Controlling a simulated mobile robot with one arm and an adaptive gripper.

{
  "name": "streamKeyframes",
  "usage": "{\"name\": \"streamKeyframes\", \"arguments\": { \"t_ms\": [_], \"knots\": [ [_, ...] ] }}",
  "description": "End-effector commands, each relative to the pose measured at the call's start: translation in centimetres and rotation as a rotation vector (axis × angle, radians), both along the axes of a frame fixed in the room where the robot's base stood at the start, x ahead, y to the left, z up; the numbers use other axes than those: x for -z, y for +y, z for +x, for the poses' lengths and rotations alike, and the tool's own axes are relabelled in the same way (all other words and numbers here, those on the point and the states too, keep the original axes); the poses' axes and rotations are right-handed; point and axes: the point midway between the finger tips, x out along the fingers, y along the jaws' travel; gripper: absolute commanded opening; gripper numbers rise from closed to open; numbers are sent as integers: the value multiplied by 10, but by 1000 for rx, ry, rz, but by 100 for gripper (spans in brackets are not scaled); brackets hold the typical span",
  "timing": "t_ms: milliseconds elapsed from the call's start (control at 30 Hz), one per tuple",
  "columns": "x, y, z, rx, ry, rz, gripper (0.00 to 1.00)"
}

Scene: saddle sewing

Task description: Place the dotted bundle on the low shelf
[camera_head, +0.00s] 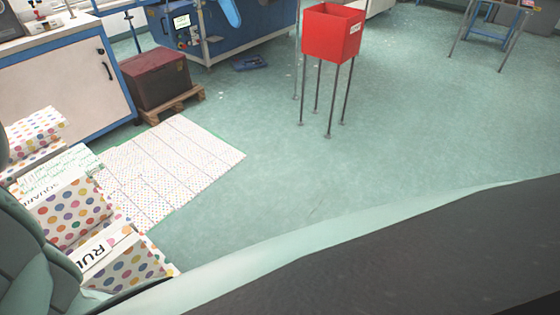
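Several white packages with coloured dots are stacked at the left edge. One (36,128) is at the upper left, a larger one (72,208) is below it, and another (128,268) is lowest. I cannot tell which of these is the dotted bundle. A flat white dotted sheet (172,165) lies on the floor to the right of the stack. I cannot make out a low shelf. My gripper is not in view.
A dark red box (158,78) sits on a wooden pallet (178,105). A white cabinet with blue edges (65,85) is at the upper left. A red bin (331,32) stands on thin legs at top centre. The green floor (420,120) is clear to the right.

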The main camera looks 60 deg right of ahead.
Motion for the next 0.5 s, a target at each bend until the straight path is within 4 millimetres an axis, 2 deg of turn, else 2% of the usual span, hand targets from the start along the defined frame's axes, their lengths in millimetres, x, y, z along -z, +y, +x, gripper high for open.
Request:
{"name": "streamKeyframes", "arguments": {
  "t_ms": [67,500],
  "knots": [
    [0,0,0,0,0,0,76],
    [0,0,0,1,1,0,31]
  ]
}}
